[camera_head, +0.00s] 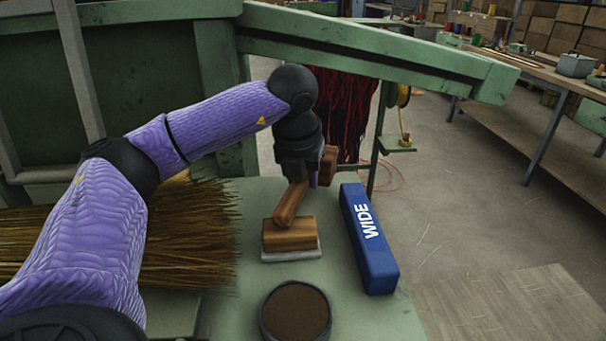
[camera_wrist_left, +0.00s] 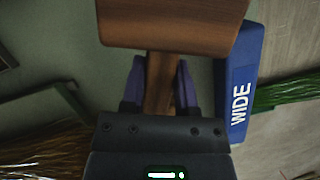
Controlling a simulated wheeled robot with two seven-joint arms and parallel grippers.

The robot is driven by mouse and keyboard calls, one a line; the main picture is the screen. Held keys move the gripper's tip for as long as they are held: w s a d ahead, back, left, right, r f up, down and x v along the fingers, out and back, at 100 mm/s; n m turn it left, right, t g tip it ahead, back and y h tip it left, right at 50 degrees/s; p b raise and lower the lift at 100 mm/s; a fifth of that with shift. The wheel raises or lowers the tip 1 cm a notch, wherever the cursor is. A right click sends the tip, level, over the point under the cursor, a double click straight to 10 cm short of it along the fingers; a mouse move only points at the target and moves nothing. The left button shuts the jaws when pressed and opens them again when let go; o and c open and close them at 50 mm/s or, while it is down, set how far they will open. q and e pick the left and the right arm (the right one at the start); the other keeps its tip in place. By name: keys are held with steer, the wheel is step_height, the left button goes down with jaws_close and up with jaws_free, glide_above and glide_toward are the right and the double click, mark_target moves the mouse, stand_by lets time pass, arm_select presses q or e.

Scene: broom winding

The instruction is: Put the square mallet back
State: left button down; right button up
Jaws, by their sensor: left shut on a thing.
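The square mallet has a brown wooden block head (camera_head: 329,166) and a wooden handle (camera_head: 290,204). My left gripper (camera_head: 307,180) points down and is shut on the handle, near the head. In the left wrist view the mallet's head (camera_wrist_left: 172,25) is at the top, and the handle runs between the purple fingers (camera_wrist_left: 160,85). In the head view the handle's free end reaches toward a wooden block with a pale grey base (camera_head: 288,237) on the green table. I cannot tell whether they touch. My right gripper is out of view.
A blue box marked WIDE (camera_head: 369,240) lies right of the mallet, along the green table's (camera_head: 350,312) right side. A round dark pot (camera_head: 296,312) stands in front. Broom straw (camera_head: 190,235) lies left, under my left arm. Green frame bars (camera_head: 370,52) cross behind.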

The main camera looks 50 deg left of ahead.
mark_target(297, 187)
arm_select(q)
steer(key=shift+f, duration=0.4)
steer(key=shift+c, duration=1.8)
jaws_free()
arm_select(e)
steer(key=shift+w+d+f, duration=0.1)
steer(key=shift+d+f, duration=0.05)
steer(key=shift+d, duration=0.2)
arm_select(q)
steer(key=p+v, duration=0.5)
steer(key=v, duration=0.8)
steer(key=shift+w+r+p, duration=0.2)
steer(key=shift+w+p, duration=0.05)
steer(key=shift+p, duration=0.05)
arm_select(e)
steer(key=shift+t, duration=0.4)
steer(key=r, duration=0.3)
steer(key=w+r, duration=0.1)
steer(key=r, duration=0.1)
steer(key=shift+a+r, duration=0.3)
arm_select(q)
steer(key=shift+a, duration=0.1)
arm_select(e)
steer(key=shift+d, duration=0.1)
